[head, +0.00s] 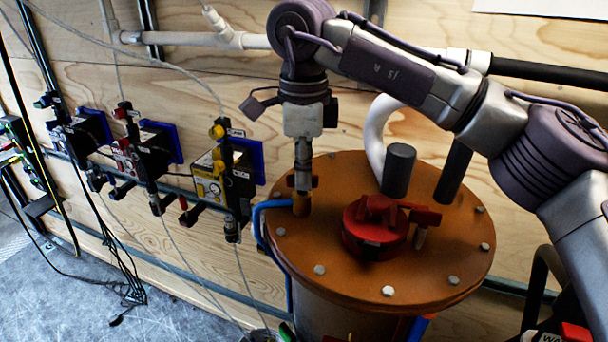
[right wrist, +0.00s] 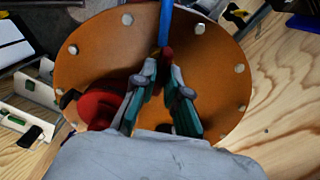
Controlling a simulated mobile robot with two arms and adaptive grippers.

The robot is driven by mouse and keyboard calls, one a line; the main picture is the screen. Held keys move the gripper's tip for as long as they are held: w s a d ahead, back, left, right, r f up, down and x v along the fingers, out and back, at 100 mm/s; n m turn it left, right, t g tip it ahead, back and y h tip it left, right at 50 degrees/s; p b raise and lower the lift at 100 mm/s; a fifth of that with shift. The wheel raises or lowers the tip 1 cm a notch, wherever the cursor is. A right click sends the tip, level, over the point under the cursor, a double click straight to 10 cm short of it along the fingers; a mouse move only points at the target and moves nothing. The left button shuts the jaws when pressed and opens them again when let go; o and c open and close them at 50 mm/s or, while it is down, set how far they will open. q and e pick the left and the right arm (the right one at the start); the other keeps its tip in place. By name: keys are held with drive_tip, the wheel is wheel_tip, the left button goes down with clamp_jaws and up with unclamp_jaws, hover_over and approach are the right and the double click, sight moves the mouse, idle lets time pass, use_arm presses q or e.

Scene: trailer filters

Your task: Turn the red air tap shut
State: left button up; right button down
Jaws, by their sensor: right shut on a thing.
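The red air tap (head: 315,182) is at the left edge of the round orange lid (head: 340,275), on a brass fitting (head: 300,204) with a blue hose (head: 262,222). Only small parts of its red handle show at the sides of my fingers. My right gripper (head: 302,178) points down from above and is shut on the tap. In the right wrist view, the right gripper (right wrist: 164,78) has its fingers on both sides of the red handle (right wrist: 168,95), and the blue hose (right wrist: 165,22) runs away beyond it. My left gripper is not in view.
A large red cap (head: 375,238) and a second red lever (head: 425,216) sit on the lid, right of the tap. A dark grey cylinder (head: 398,170) stands behind the cap. Bolts ring the lid. Valve units with cables (head: 210,180) line the wooden wall at left.

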drive_tip(key=shift+m+b, duration=0.3)
drive_tip(key=shift+m, duration=1)
drive_tip(key=shift+r+m, duration=0.1)
drive_tip(key=shift+m, duration=0.2)
drive_tip(key=c, duration=1.2)
unclamp_jaws()
wheel_tip(320, 180, up, 12)
